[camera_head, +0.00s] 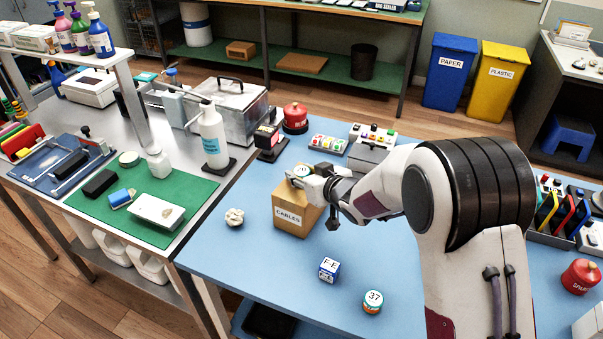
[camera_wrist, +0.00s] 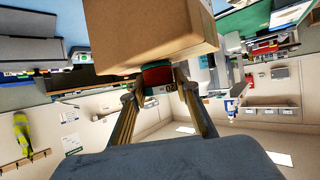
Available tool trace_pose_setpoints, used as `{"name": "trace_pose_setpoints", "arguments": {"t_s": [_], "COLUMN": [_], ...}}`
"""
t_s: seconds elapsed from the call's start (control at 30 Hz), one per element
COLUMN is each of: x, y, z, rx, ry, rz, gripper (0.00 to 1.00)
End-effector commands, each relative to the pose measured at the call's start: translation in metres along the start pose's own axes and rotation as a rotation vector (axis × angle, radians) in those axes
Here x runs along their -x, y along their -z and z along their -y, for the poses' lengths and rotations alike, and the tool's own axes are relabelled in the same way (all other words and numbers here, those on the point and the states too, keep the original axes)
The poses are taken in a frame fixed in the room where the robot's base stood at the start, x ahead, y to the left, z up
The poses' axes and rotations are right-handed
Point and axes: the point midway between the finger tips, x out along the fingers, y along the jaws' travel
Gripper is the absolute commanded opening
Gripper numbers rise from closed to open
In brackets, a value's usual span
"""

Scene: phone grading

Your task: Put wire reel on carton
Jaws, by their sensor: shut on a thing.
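The carton (camera_head: 289,218), a brown box labelled CABLES, stands on the blue table. My gripper (camera_head: 297,177) is at the carton's top and is shut on a small round thing, which I take for the wire reel (camera_head: 303,170). The reel has a numbered pale top with a green rim. In the wrist view, the reel (camera_wrist: 157,76) shows red and teal sides between the two fingers (camera_wrist: 158,88), right against the carton (camera_wrist: 150,30). I cannot tell whether it rests on the carton or hangs just above. The fingers hide part of it.
A blue-and-white cube (camera_head: 329,269) and a similar round item marked 37 (camera_head: 372,301) lie in front of the carton.

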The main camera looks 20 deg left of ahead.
Motion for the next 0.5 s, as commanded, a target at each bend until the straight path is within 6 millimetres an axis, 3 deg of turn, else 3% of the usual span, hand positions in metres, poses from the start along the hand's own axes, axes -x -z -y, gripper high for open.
{"name": "trace_pose_setpoints", "arguments": {"t_s": [0.17, 0.2, 0.27, 0.5], "x": [-0.0012, -0.0014, -0.0012, -0.0012], "y": [-0.0023, -0.0028, -0.0025, -0.0023], "z": [0.0000, 0.0000, 0.0000, 0.0000], "rx": [0.000, 0.000, 0.000, 0.000], "ry": [0.000, 0.000, 0.000, 0.000], "rz": [0.000, 0.000, 0.000, 0.000], "gripper": [0.11, 0.33, 0.47, 0.47]}}
